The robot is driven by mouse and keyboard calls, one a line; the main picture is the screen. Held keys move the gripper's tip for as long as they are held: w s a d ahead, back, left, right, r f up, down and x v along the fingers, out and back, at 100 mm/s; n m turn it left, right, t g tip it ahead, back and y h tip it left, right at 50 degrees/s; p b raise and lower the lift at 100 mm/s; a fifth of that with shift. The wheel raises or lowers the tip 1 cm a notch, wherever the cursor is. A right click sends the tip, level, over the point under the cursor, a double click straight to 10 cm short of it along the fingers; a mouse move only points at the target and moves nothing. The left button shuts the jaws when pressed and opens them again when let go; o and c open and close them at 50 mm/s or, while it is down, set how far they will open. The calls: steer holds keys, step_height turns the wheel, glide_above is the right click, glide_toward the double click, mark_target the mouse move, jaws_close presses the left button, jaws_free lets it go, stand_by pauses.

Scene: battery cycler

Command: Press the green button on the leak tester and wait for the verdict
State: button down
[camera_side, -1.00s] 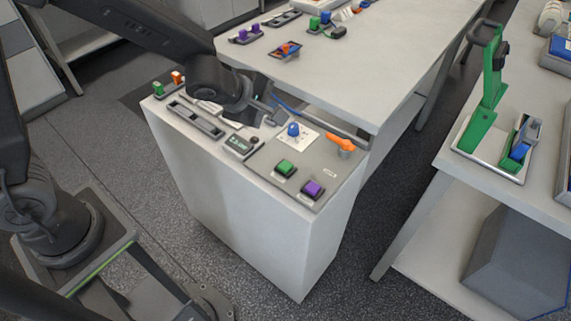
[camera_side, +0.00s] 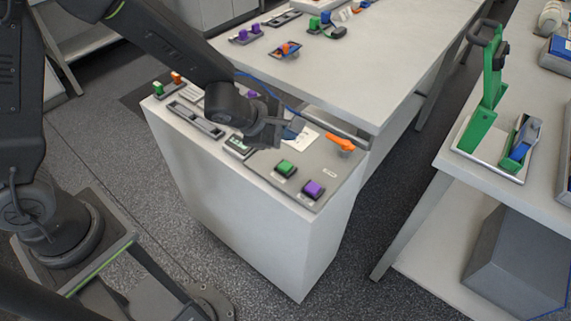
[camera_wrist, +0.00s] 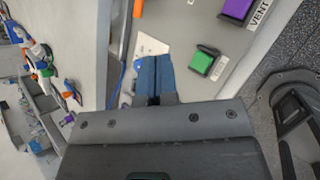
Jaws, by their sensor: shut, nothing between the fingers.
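The green button (camera_side: 285,168) sits on the grey panel (camera_side: 262,163) on top of the white cabinet. It also shows in the wrist view (camera_wrist: 202,62), right of my fingertips. A purple button (camera_side: 313,189) sits beside it, and in the wrist view (camera_wrist: 237,10) it has a VENT label. My gripper (camera_side: 294,127) is shut and empty, above the panel and behind the green button in the side view, apart from it. In the wrist view its blue-grey fingers (camera_wrist: 153,62) are together. A small box with a screen (camera_side: 236,145) stands left of the panel, partly hidden; its reading is illegible.
An orange handle (camera_side: 341,142) stands at the panel's far right. A white plate (camera_side: 306,139) is partly behind my gripper. Another green button (camera_side: 157,88) and an orange one (camera_side: 175,77) are at the cabinet's far left. A green press (camera_side: 489,95) stands on the right bench.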

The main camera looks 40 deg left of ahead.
mark_target(285, 168)
steer(key=shift+f, duration=3.8)
steer(key=shift+f, duration=0.15)
steer(key=shift+f, duration=0.25)
steer(key=shift+f, duration=0.5)
steer(key=shift+r, duration=0.9)
steer(key=shift+r, duration=2.55)
